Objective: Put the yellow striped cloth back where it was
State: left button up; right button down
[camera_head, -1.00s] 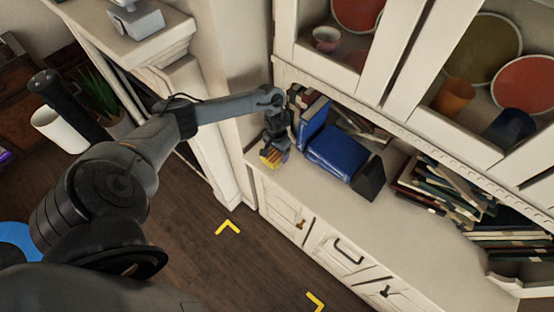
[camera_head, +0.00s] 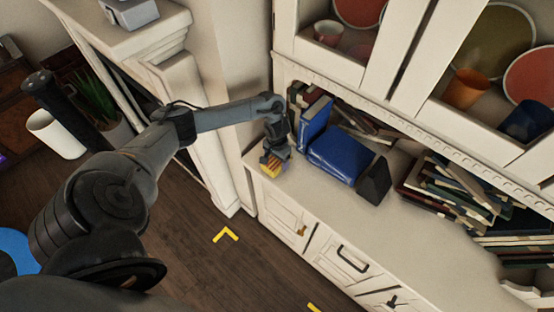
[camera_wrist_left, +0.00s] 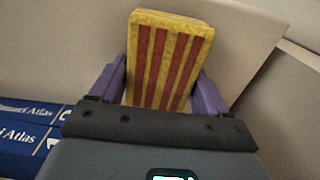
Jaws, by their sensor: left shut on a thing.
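The yellow striped cloth (camera_wrist_left: 170,60) shows in the left wrist view as a stiff, block-like yellow thing with dark red stripes. My left gripper (camera_wrist_left: 165,85) is shut on it, with a purple finger on each side. In the head view the cloth (camera_head: 270,164) is small, at the tip of my left gripper (camera_head: 273,156), over the left end of the white cabinet top (camera_head: 408,212). I cannot tell whether the cloth touches the cabinet top. My right gripper is not in view.
More books (camera_head: 445,190) lie piled further right. The white side wall (camera_head: 228,120) is close on the left. The front of the cabinet top is clear.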

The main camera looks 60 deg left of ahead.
pick_arm(q)
jog(key=o, duration=1)
jog(key=shift+f, duration=0.1)
